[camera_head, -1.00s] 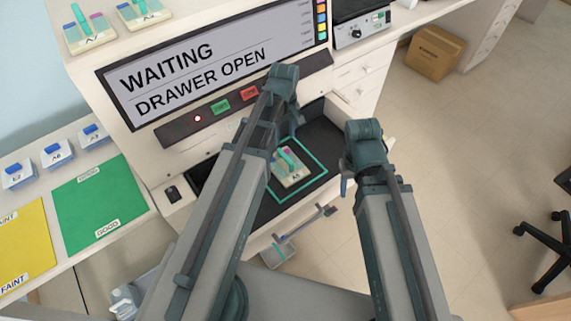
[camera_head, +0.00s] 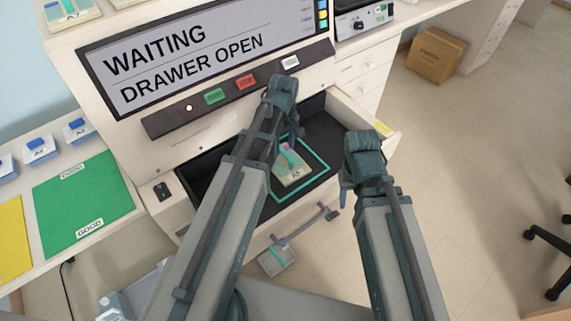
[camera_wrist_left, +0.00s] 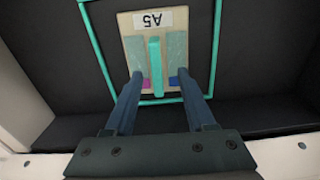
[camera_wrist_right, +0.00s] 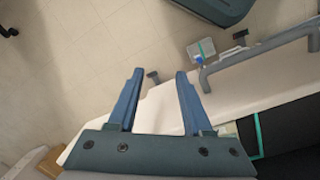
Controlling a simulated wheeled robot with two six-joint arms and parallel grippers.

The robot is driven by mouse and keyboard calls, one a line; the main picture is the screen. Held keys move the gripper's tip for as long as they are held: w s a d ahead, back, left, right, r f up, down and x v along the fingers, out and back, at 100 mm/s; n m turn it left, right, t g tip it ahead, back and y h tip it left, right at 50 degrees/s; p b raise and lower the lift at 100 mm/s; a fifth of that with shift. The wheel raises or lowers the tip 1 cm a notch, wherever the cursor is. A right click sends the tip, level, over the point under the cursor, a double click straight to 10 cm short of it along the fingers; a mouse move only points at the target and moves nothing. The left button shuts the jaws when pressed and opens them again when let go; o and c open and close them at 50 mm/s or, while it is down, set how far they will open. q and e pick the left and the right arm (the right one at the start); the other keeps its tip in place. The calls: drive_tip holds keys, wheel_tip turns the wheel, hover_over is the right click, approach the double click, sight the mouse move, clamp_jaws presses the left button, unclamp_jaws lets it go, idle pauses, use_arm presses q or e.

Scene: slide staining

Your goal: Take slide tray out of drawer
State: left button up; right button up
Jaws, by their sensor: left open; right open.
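The slide tray (camera_head: 292,174), cream with the label A5 and a teal centre handle, lies flat in the open drawer (camera_head: 205,172) inside a teal outlined square. It also shows in the left wrist view (camera_wrist_left: 133,48), with slides on both sides of the handle. My left gripper (camera_head: 294,132) is open above the tray. In the left wrist view its fingertips (camera_wrist_left: 160,74) lie either side of the handle's near end; I cannot tell whether they touch the tray. My right gripper (camera_head: 346,185) is open and empty at the drawer's right, over its front edge in the right wrist view (camera_wrist_right: 159,72).
The machine's screen (camera_head: 185,45) reads WAITING, DRAWER OPEN. The grey drawer handle (camera_head: 306,226) juts out in front. A green mat (camera_head: 80,205) and several blue-topped containers lie on the left counter. A cardboard box (camera_head: 436,54) stands on the floor at right.

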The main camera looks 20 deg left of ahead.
sight(285, 153)
use_arm(q)
drive_tip(key=f+b, duration=0.4)
drive_tip(key=f, duration=0.1)
drive_tip(key=shift+w+d, duration=0.15)
drive_tip(key=shift+w, duration=0.1)
drive_tip(key=shift+r, duration=0.1)
clamp_jaws()
